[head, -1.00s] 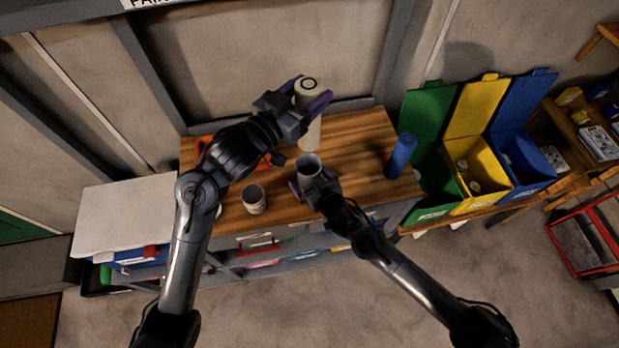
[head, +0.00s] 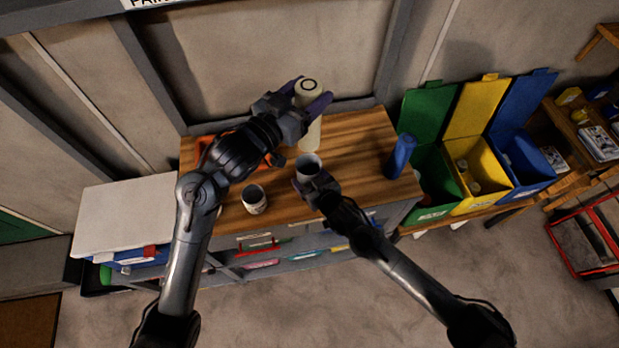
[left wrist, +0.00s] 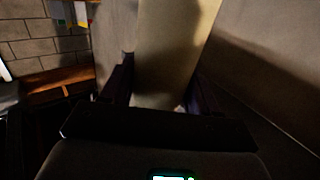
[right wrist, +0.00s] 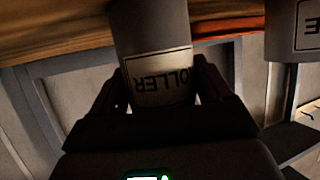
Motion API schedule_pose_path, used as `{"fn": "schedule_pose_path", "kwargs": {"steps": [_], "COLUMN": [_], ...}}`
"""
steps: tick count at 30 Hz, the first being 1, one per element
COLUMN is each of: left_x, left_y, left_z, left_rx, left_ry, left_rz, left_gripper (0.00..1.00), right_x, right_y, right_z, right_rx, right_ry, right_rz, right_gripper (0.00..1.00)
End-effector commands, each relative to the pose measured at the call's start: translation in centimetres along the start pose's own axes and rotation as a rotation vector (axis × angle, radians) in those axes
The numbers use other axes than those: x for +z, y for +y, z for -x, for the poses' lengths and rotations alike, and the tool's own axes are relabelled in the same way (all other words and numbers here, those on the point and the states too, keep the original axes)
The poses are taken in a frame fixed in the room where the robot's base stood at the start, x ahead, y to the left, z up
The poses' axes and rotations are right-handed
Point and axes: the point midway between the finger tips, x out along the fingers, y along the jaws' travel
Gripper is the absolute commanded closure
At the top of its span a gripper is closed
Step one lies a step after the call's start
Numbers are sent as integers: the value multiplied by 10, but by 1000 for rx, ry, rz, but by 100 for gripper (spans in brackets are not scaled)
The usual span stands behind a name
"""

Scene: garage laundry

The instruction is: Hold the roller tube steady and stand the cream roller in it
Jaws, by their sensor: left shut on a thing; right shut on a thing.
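The cream roller (head: 308,128) is upright in the head view, with a dark ring on its top end. My left gripper (head: 305,98) is shut on its upper part. The roller fills the middle of the left wrist view (left wrist: 170,50). The roller tube (head: 309,164), a grey open-topped cup, stands upright in front of the roller. My right gripper (head: 312,186) is shut on it. The right wrist view shows its ROLLER label (right wrist: 160,77) between the fingers. The roller is behind the tube and apart from its mouth; its lower end partly hides behind my gripper and the tube.
A second labelled cup (head: 254,199) stands left of the tube on the wooden bench (head: 352,150). A blue cylinder (head: 400,156) stands at the bench's right. Orange things (head: 203,147) lie behind my left arm. Green, yellow and blue bins (head: 477,170) stand at right.

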Motion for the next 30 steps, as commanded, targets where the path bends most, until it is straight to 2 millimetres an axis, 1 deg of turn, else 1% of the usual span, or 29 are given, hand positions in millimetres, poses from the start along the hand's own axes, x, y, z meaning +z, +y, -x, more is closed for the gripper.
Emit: {"fn": "schedule_pose_path", "kwargs": {"steps": [30], "left_x": [70], "left_y": [0], "left_z": [0], "left_rx": [-1], "left_ry": [-2], "left_rz": [2], "left_gripper": [87], "right_x": [0], "right_y": [0], "right_z": [0], "right_rx": [0], "right_ry": [-1], "right_rz": [0], "right_gripper": [51]}}
